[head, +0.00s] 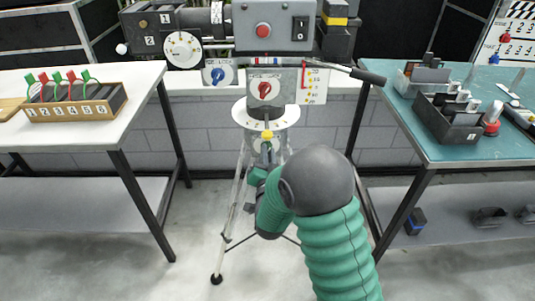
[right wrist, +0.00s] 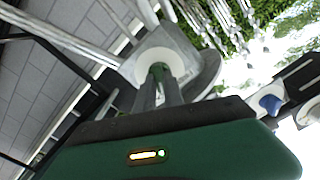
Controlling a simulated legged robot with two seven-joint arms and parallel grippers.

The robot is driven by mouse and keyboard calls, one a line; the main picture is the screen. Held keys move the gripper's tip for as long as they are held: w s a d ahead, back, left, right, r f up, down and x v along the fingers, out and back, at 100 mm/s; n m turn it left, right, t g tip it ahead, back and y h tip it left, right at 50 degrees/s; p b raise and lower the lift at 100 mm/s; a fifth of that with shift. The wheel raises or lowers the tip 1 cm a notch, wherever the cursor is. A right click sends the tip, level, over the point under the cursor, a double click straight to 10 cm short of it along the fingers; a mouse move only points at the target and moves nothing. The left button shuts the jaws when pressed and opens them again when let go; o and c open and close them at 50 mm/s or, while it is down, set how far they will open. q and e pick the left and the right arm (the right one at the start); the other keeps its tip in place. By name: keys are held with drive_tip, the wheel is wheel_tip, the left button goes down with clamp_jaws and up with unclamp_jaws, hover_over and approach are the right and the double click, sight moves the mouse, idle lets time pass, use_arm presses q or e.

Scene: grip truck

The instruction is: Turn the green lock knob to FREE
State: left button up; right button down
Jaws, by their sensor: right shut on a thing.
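A tripod stands in the middle of the head view with a round white plate (head: 250,117) on top. A panel with a red knob (head: 264,90) sits above the plate, and a panel with a blue knob (head: 218,76) is to its left. My right gripper (head: 267,148) reaches up under the plate, beside the tripod's centre. In the right wrist view its fingers (right wrist: 160,90) are shut at a pale round fitting (right wrist: 158,62) on the tripod. The green lock knob is mostly hidden between the fingers, so its setting cannot be read. My left gripper is out of view.
A white table (head: 60,125) with a numbered wooden rack (head: 75,108) stands at left. A teal-topped table (head: 430,145) with dark bins (head: 448,118) stands at right. A pan handle (head: 368,76) sticks out right. Tripod legs (head: 234,205) spread close to my arm.

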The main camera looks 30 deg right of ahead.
drive_tip(key=shift+n, duration=0.3)
drive_tip(key=shift+w+a+n+p, duration=0.15)
drive_tip(key=shift+n+p, duration=1.15)
drive_tip(key=shift+n, duration=1.5)
drive_tip(key=shift+s+a+n+p, duration=0.1)
drive_tip(key=shift+n+p, duration=1.2)
drive_tip(key=shift+n, duration=1.5)
drive_tip(key=shift+f, duration=0.1)
drive_tip(key=c, duration=1.4)
unclamp_jaws()
drive_tip(key=shift+c, duration=0.2)
